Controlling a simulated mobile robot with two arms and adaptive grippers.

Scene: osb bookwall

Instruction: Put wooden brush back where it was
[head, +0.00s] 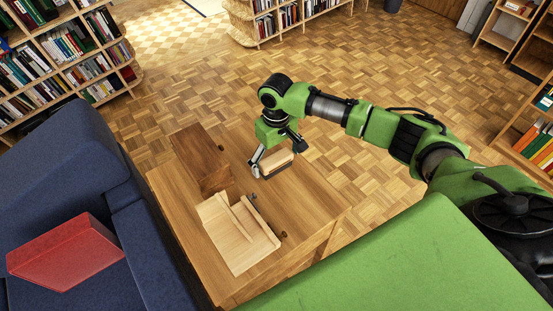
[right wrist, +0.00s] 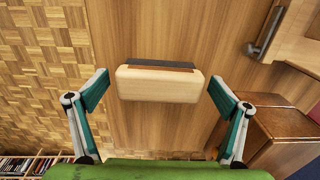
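The wooden brush (head: 275,163) has a pale wood block and a dark strip along one side. It is at the far end of the wooden table (head: 307,206). In the right wrist view the brush (right wrist: 158,84) lies crosswise between the fingers of my right gripper (right wrist: 158,88). The fingers are spread wide, with a gap at each end of the brush. My right gripper also shows in the head view (head: 278,160), low over the brush. I cannot tell whether the brush rests flat on the table. My left gripper is out of view.
A pale wooden tray-like piece (head: 257,254) and a dark brown wooden box (head: 203,160) stand on the table. Small metal tools lie beside the pale piece. A blue sofa (head: 60,150) with a red block (head: 66,252) stands left. Bookshelves line the room; parquet floor is open beyond.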

